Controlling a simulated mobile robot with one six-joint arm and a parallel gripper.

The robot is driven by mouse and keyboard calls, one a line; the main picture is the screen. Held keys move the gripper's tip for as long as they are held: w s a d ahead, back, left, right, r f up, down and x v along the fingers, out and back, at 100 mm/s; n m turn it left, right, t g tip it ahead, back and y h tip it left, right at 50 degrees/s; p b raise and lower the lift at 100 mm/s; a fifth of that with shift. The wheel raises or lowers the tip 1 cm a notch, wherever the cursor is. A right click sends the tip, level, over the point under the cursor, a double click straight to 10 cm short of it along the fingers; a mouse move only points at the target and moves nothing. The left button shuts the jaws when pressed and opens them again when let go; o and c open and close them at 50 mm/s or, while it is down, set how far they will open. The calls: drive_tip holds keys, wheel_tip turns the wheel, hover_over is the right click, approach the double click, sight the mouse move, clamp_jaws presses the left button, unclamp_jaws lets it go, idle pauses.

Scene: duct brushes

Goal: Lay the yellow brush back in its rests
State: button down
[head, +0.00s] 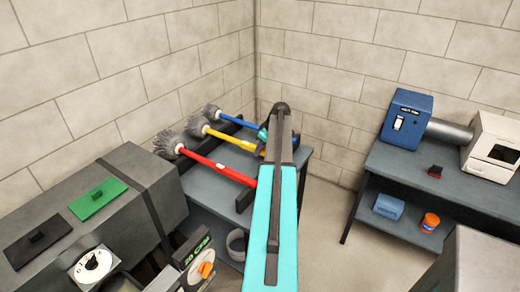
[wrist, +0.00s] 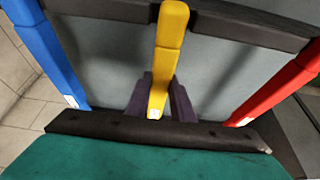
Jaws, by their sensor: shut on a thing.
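The yellow brush (head: 233,139) has a grey bristle head (head: 197,127) at its left end and lies between the blue and red brushes in the head view. My gripper (head: 262,142) is at the right end of its handle. In the wrist view my gripper's purple fingers (wrist: 159,100) are shut on the yellow handle (wrist: 172,35), one on each side. The handle crosses over a dark rest bar (wrist: 255,27). I cannot tell whether it is seated in the bar or just above it. My arm hides part of the rests in the head view.
The blue brush (head: 238,121) and red brush (head: 215,169) lie close on either side, on the grey bench (head: 205,200). A grey duct (head: 150,190) stands at the left. Another table (head: 390,165) with a blue machine (head: 408,118) stands at the right.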

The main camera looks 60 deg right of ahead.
idle(0.4)
drive_tip(key=c, duration=1.5)
unclamp_jaws()
drive_tip(key=shift+o, duration=0.2)
drive_tip(key=shift+r, duration=0.1)
drive_tip(key=b+v, duration=0.3)
drive_tip(key=v, duration=1)
drive_tip(key=shift+s+r+b, duration=0.2)
drive_tip(key=shift+r+b, duration=0.1)
drive_tip(key=shift+s+f, duration=0.1)
